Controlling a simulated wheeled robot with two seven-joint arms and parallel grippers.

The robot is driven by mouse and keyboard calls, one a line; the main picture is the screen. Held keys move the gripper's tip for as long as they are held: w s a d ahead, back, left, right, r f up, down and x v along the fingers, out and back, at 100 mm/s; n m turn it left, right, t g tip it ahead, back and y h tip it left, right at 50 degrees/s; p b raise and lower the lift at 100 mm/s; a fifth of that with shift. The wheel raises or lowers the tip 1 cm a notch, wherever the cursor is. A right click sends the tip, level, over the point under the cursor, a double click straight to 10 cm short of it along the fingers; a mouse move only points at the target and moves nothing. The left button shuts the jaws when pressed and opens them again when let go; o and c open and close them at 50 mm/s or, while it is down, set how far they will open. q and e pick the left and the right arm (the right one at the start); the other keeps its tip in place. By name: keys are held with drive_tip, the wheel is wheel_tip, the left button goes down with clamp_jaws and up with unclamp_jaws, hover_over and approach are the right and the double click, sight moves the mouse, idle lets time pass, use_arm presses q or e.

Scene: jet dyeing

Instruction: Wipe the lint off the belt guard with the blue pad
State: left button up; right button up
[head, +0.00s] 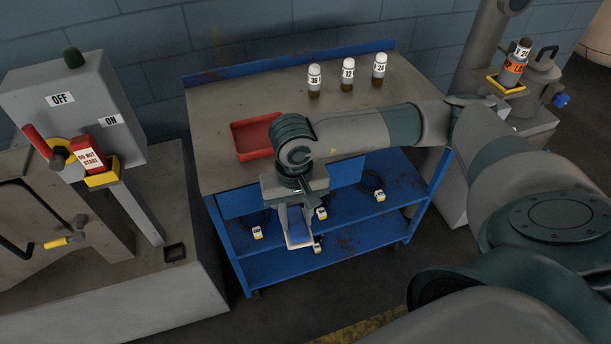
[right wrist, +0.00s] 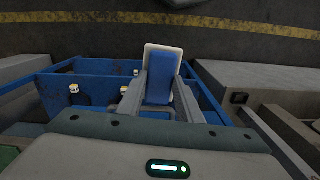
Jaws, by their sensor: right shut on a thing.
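My right gripper (head: 295,222) points downward in front of the near edge of the blue trolley. It is shut on the blue pad (head: 299,228), which has a pale backing or rim. In the right wrist view the blue pad (right wrist: 159,78) sits between the two grey fingers (right wrist: 161,98) and extends beyond them. The pad appears clear of the trolley in the head view. I cannot make out a belt guard or any lint in either view. My left gripper is not in view.
The blue trolley (head: 215,165) has a grey top bearing a red tray (head: 253,138) and several labelled bottles (head: 348,76). Small tagged items (head: 380,195) are on its lower shelves. A grey switch box (head: 70,100) with a red lever and tag stands left. Dark floor lies in front.

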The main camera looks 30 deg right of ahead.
sight(288, 240)
drive_tip(key=a+f+n, duration=0.1)
drive_tip(key=s+a+f+n, duration=0.1)
drive_tip(key=f, duration=0.1)
drive_tip(key=s+a+f+n, duration=0.1)
drive_tip(key=n, duration=0.1)
drive_tip(key=shift+s+a+f, duration=0.1)
drive_tip(key=shift+a+f, duration=0.15)
drive_tip(key=shift+d, duration=0.1)
idle(0.4)
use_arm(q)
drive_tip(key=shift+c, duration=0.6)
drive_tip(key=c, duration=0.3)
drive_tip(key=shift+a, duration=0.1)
